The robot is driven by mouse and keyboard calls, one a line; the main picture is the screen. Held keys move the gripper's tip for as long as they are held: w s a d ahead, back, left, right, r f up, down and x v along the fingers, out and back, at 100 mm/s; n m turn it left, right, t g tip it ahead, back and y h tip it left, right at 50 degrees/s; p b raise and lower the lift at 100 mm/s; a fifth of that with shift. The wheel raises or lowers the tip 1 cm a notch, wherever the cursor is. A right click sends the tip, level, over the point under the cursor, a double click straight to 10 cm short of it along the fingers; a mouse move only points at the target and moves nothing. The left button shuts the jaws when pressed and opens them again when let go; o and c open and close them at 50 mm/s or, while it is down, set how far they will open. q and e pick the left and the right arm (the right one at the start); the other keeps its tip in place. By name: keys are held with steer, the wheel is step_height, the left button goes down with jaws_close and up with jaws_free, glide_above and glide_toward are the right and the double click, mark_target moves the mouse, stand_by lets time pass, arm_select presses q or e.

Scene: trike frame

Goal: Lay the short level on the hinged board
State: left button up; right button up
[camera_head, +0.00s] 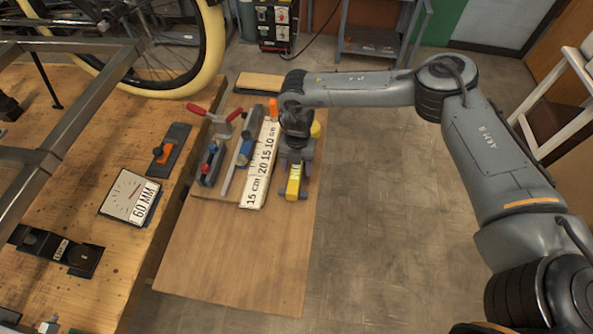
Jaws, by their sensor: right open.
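The short level looks to be the small yellow bar (293,187) near the right edge of the tool group. It points toward the front, and its far part is hidden under my right gripper (294,162). That gripper is open and points down over it; I cannot tell whether the fingers touch it. The hinged board looks to be the plain wooden leaf (235,257) along the right side of the workbench. Its front part is bare. My left gripper is not in view.
A white ruler (256,187), a red-handled clamp (222,119) and other tools lie left of my right gripper. On the workbench (87,185) are a 60 MM card (128,196) and an orange-knobbed black tool (168,152). A metal frame crosses the left side.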

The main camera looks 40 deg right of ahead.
steer(key=shift+f, duration=0.15)
jaws_close()
stand_by(0.4)
